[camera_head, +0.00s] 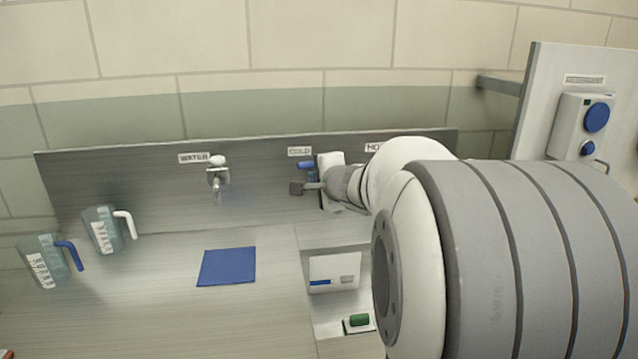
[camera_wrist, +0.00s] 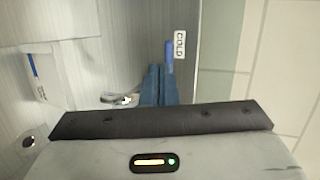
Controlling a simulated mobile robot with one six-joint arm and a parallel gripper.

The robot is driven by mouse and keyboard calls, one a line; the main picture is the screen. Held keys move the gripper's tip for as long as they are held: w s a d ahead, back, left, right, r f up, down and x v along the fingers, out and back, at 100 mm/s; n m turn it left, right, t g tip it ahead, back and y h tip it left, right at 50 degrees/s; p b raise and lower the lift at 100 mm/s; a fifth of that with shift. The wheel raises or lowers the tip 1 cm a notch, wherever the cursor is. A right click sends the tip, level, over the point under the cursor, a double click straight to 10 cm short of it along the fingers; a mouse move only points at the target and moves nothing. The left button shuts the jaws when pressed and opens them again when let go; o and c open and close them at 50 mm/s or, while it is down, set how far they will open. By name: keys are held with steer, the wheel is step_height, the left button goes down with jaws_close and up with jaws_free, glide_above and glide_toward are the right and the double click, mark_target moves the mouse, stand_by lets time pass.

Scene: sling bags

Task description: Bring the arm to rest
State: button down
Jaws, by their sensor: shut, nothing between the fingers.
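My gripper (camera_head: 297,188) is in front of the metal back panel, just below the COLD label, with my arm reaching in from the right. In the wrist view its two bluish fingers (camera_wrist: 158,72) are together, with nothing visible between them. The blue handle (camera_head: 306,166) of the cold tap is just above the gripper in the head view. In the wrist view the blue handle (camera_wrist: 168,50) appears just beyond the fingertips; I cannot tell whether they touch. My arm hides much of the panel's right side.
A water tap (camera_head: 217,178) is left on the panel. Two jugs (camera_head: 108,230) (camera_head: 48,262) stand at the counter's left. A blue mat (camera_head: 227,266) lies mid-counter. A white box (camera_head: 334,273) and a green-topped item (camera_head: 358,321) are below my gripper. A wall unit (camera_head: 580,125) is right.

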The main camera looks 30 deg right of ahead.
steer(key=s+a+f+n+g+y+p, duration=0.1)
steer(key=s+a+f+n+g+y, duration=0.2)
steer(key=s+a+n, duration=0.35)
steer(key=s+a+f+n+g+y, duration=0.2)
steer(key=s+a+n, duration=0.2)
steer(key=a, duration=0.6)
steer(key=s+f+n+g+h, duration=0.2)
steer(key=s+f+n+g, duration=0.1)
steer(key=s, duration=0.5)
steer(key=s+f+n+g+h+p, duration=0.1)
steer(key=s+f+n+g, duration=0.3)
steer(key=s, duration=0.4)
steer(key=shift+s+d+f+n+h, duration=0.2)
steer(key=shift+s+f+n+h, duration=0.15)
steer(key=shift+f+n+h, duration=0.4)
steer(key=shift+f, duration=0.15)
